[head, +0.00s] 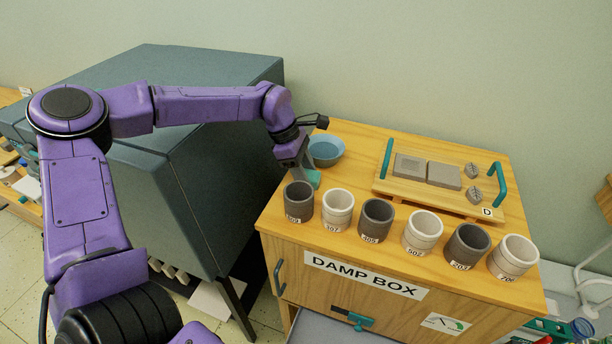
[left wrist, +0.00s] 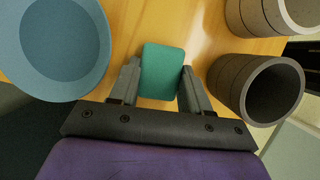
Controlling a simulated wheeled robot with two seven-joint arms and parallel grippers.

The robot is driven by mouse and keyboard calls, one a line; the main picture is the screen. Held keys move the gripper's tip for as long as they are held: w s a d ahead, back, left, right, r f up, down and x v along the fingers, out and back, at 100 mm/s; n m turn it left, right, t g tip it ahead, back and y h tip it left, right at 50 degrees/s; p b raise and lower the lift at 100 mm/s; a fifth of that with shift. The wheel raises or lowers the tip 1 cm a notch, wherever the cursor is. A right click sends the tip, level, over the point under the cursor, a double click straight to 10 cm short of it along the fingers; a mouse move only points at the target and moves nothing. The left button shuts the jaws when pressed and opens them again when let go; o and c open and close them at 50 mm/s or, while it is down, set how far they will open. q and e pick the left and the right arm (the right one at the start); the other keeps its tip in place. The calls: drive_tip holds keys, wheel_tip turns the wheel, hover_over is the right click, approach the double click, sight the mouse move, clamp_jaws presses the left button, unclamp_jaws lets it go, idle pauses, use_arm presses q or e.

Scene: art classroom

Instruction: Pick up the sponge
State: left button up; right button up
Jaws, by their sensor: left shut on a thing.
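The sponge (left wrist: 162,72) is a small teal block with rounded corners. In the left wrist view it sits between the two fingers of my left gripper (left wrist: 157,92), which is shut on it. In the head view the sponge (head: 312,178) shows only in part beside my left gripper (head: 307,176), at the left end of the damp box top. The gripper points down there, between the blue bowl and the nearest dark cup. I cannot tell whether the sponge touches the wooden top. My right gripper is not in view.
A blue bowl (head: 325,151) stands just behind the gripper. A row of dark and pale cups (head: 376,219) runs along the front of the damp box (head: 345,272). A wooden tray (head: 450,205) with teal handles holds grey slabs at the back right. A large grey cabinet (head: 190,75) stands left.

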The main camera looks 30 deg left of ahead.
use_arm(q)
drive_tip(key=shift+r+b, duration=0.1)
drive_tip(key=shift+b, duration=0.2)
wheel_tip(320, 180, up, 2)
drive_tip(key=shift+a+r+b, duration=0.1)
drive_tip(key=shift+r+b, duration=0.15)
drive_tip(key=shift+b, duration=0.7)
drive_tip(key=s+r+b, duration=0.4)
drive_tip(key=s+r, duration=0.6)
drive_tip(key=s, duration=0.4)
